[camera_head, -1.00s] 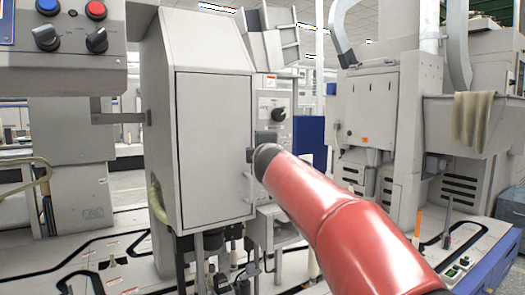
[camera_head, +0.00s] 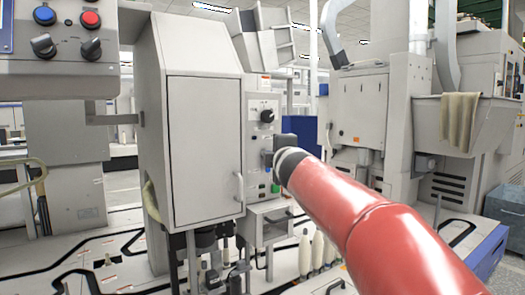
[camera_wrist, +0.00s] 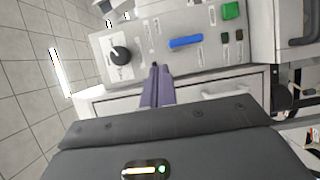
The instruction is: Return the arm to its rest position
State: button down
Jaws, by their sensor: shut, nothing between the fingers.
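My red arm reaches in from the lower right in the head view, and its dark end is in front of the control panel (camera_head: 262,112) of the grey machine. In the wrist view my gripper (camera_wrist: 157,72) has its two purple-grey fingers together, with nothing between them. The fingertips point toward the lower edge of the panel, which also shows in the wrist view (camera_wrist: 150,55). I cannot tell whether they touch it. In the head view the fingers are hard to make out.
The panel bears a black knob (camera_wrist: 121,55), a blue switch (camera_wrist: 186,42) and a green button (camera_wrist: 230,11). A grey cabinet door (camera_head: 205,150) stands left of my arm. White bobbins (camera_head: 305,252) stand below the panel. A grey bin (camera_head: 505,205) is at far right.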

jog(key=s+d+f+m+g+h+p, duration=0.25)
jog(key=s+d+m+p, duration=0.2)
jog(key=s+d, duration=0.35)
jog(key=s+d+f+m+g+h+p, duration=0.1)
jog(key=s+d+f+m, duration=0.15)
jog(key=s, duration=0.25)
jog(key=s+d+f+m+g+h, duration=0.1)
jog(key=s+d+f+m+g, duration=0.15)
jog(key=s+m, duration=0.2)
jog(key=s+a+f+m+g+y+p, duration=0.1)
jog(key=s+f+m+g, duration=0.2)
jog(key=s+f, duration=0.5)
jog(key=s+a+f+m+g+y+p, duration=0.1)
jog(key=s+a+f+m+g, duration=0.1)
jog(key=s+f, duration=0.6)
jog(key=s+m+g, duration=0.1)
jog(key=s+m, duration=0.1)
jog(key=s, duration=0.4)
jog(key=shift+s+a+f+m+y+p, duration=0.15)
jog(key=shift+s+a+m+y+p, duration=0.05)
jog(key=shift+s+m+y+p, duration=0.2)
